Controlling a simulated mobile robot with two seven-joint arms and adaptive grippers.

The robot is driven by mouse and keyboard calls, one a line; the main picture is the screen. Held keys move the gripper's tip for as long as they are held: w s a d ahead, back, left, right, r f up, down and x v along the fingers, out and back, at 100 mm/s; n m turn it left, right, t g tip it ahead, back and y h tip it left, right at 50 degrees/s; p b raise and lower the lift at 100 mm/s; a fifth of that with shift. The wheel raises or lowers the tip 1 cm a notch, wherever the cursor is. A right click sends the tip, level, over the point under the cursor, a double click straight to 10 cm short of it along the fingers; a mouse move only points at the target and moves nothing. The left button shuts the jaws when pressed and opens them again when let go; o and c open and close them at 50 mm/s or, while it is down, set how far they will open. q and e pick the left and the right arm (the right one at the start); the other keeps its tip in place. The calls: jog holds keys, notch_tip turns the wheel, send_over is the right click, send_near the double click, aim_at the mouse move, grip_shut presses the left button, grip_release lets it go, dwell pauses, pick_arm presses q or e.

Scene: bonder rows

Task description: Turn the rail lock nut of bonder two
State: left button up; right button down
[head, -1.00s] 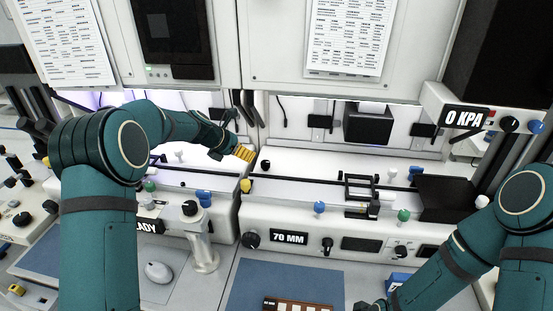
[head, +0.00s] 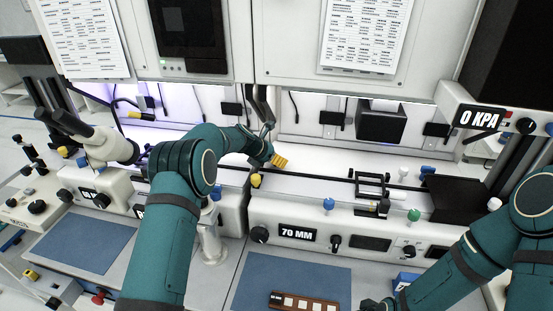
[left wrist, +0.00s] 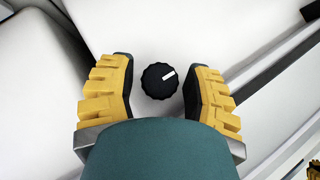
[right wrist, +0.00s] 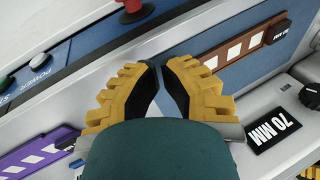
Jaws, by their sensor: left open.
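A black ribbed round knob (left wrist: 159,80) with a white pointer line, apparently the rail lock nut, stands on a white surface in the left wrist view. My left gripper (left wrist: 159,72) is open, with one yellow finger on each side of it and a visible gap to both. In the head view my left gripper (head: 279,161) is over the white bonder deck and hides the knob. My right gripper (right wrist: 161,66) has its fingertips close together above the bench front, with nothing seen between them; whether they touch is unclear.
A dark rail (head: 320,178) runs along the deck beside my left gripper, with a yellow knob (head: 256,180) near it. The bonder front bears a "70 MM" display (head: 297,235). A brown strip (head: 304,302) lies on the blue mat (head: 300,278). A blue-capped post (head: 328,204) stands further right.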

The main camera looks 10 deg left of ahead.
pick_arm(q)
jog(key=shift+w+d+f, duration=0.1)
jog(key=shift+w+f, duration=0.05)
jog(key=shift+f, duration=0.05)
jog(key=shift+c, duration=0.5)
grip_shut()
jog(key=shift+m+g+h+p, duration=0.35)
jog(key=shift+m+g+h, duration=0.05)
jog(key=shift+m, duration=0.4)
